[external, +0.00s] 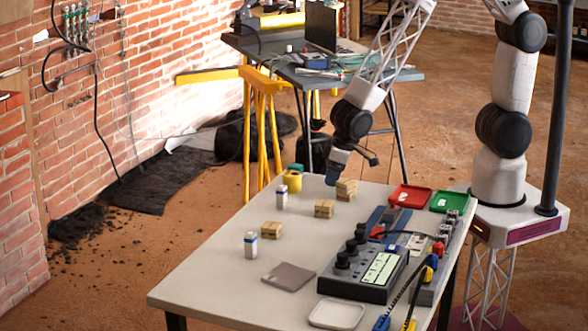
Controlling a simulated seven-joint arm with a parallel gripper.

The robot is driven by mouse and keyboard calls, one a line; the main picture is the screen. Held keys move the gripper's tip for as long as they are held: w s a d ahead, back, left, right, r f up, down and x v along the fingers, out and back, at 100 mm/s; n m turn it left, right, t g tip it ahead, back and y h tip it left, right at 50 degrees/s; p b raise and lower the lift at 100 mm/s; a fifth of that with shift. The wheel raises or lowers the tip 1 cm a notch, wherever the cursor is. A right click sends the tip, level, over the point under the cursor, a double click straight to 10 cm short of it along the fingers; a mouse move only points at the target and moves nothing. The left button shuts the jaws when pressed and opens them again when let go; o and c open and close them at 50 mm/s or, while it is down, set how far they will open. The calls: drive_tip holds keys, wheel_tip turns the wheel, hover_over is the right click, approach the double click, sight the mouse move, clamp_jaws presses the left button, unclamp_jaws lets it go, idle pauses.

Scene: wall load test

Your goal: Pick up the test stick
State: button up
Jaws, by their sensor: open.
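My gripper (334,178) hangs over the far part of the white table (215,262), pointing down and a little left. It is open, and I see nothing held in it. A wooden block stack (346,189) stands just right of its tip. I cannot tell for sure which thing is the test stick. A red probe-like piece (377,232) with a dark cable lies on the grey and blue test instrument (368,271), to the right of and nearer than my gripper. My gripper is apart from it.
Wooden blocks (324,208), white-and-blue bottles (251,244) and a yellow mug (292,181) stand on the table. A red tray (409,196), a green tray (446,201), a grey plate (288,276) and a white tray (337,314) lie there. The left front is clear.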

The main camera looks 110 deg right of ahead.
drive_tip(key=shift+c, duration=0.3)
clamp_jaws()
idle(0.4)
